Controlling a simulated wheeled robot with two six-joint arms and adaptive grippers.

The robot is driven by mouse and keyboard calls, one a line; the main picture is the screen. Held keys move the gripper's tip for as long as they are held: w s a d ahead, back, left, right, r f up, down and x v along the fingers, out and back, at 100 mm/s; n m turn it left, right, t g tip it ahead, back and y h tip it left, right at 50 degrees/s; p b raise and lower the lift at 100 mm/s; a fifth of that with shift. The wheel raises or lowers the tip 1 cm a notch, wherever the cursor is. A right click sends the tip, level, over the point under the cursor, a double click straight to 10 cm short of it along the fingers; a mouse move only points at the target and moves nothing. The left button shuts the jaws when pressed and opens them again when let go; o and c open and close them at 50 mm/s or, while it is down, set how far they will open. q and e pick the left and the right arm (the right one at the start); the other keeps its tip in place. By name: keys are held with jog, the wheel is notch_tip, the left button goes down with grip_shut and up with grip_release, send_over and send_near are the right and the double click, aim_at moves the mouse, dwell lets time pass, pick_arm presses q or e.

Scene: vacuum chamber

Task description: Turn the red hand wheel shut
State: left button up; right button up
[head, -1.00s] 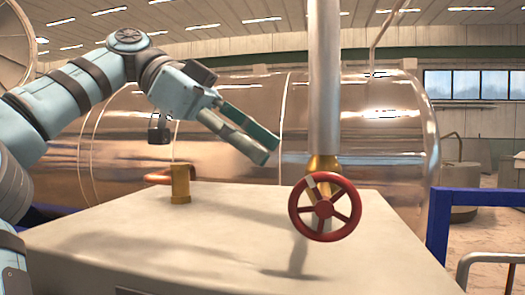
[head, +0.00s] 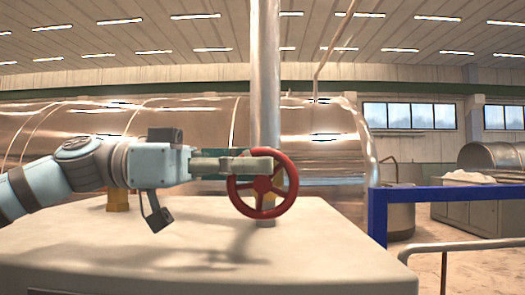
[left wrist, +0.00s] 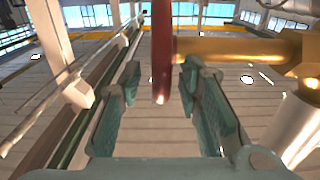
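The red hand wheel (head: 262,186) is upright, with spokes, in front of the vertical pipe on the pale block. My left gripper (head: 262,163) reaches in from the left, level with the wheel's upper part, and its fingers overlap the upper rim. In the left wrist view, the red wheel (left wrist: 162,55) shows nearly edge-on between the two fingers of the left gripper (left wrist: 160,80). The fingers are apart, with a visible gap on both sides of the rim. The wheel's pale mark is not clear in the head view now. My right gripper is not in view.
The vertical pipe (head: 265,75) rises just behind the wheel. A brass fitting (head: 117,200) stands on the pale block (head: 150,250) at left, partly behind my arm. A large shiny tank (head: 200,125) lies behind. A blue rail (head: 450,195) stands at right.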

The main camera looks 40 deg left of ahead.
pick_arm(q)
jog(key=shift+w+d, duration=0.45)
jog(key=shift+w, duration=0.1)
jog(key=shift+d, duration=0.2)
jog(key=c, duration=0.7)
grip_shut()
jog(key=g+y+p, duration=0.1)
jog(key=p, duration=0.2)
jog(key=r+y+p, duration=0.1)
jog(key=p, duration=0.3)
jog(key=shift+w+d+g+y, duration=0.2)
jog(key=shift+g+y, duration=0.1)
jog(key=shift+g, duration=0.1)
jog(key=shift+w+f+g+y+p, duration=0.1)
jog(key=shift+g+y+p, duration=0.35)
jog(key=shift+p, duration=0.3)
jog(key=shift+w+f+y+b, duration=0.1)
jog(key=shift+f+y+b, duration=0.3)
jog(key=shift+f+y, duration=0.05)
jog(key=shift+d+f+g, duration=0.1)
jog(key=shift+d+g, duration=0.05)
jog(key=shift+g, duration=0.2)
